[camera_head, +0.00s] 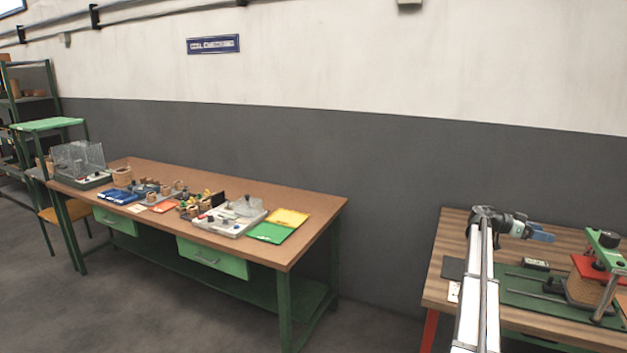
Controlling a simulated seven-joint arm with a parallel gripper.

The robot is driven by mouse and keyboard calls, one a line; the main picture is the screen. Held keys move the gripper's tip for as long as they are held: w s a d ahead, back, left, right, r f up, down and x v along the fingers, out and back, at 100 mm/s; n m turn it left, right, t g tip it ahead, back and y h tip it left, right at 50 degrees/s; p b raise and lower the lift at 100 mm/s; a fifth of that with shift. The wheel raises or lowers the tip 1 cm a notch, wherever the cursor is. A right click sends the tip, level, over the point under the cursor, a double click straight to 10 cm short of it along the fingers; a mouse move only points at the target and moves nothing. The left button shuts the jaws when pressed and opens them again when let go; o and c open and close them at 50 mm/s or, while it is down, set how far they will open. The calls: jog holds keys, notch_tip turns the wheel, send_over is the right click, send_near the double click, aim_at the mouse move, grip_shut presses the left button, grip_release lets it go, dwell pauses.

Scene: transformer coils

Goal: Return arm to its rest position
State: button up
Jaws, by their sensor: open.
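My arm (477,290) reaches up from the bottom of the head view over the left part of the right-hand table. My gripper (545,236) is at its far end, pointing right, above the back of that table. It appears empty, and its fingers are too small to make out clearly. A coil device with a green top and red plate (590,268) stands to the right of the gripper, apart from it, on a green base (540,303).
A long wooden bench (315,210) with green legs stands at left, holding several coils, trays and a wire cage (78,158). Yellow (287,217) and green (270,233) sheets lie at its right end. A floor gap separates the bench from the right-hand table (450,235).

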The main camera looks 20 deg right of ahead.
jog(key=w+a+f+n+t+y, duration=0.1)
jog(key=w+a+f+n+t, duration=0.4)
jog(key=w+a, duration=0.4)
jog(key=w+a+f+n+t+y, duration=0.25)
jog(key=w+a+f, duration=0.4)
jog(key=w, duration=0.45)
jog(key=w+a+f+n+t+y, duration=0.1)
jog(key=w+a+f+n+t, duration=0.2)
jog(key=w+a+f+n, duration=0.45)
jog(key=w+a+f+y, duration=0.1)
jog(key=a+f+y, duration=0.1)
jog(key=a+f, duration=1.15)
jog(key=s+a+f+n+g+y, duration=0.2)
jog(key=s+a+f, duration=1)
jog(key=s+a, duration=0.15)
jog(key=s+a+f+n+g+y, duration=0.1)
jog(key=s+a+f+n+y, duration=0.15)
jog(key=s+a+f, duration=1.1)
jog(key=s+a+n+g+y, duration=0.1)
jog(key=s+a, duration=0.5)
jog(key=s, duration=0.5)
jog(key=s+a+f+n+g, duration=0.1)
jog(key=s+a, duration=0.5)
jog(key=s, duration=0.6)
jog(key=s+a+n+g+y, duration=0.1)
jog(key=s+a+g, duration=0.2)
jog(key=s+a, duration=0.4)
jog(key=s, duration=0.4)
jog(key=shift+s+f+y, duration=0.15)
jog(key=shift+y, duration=0.15)
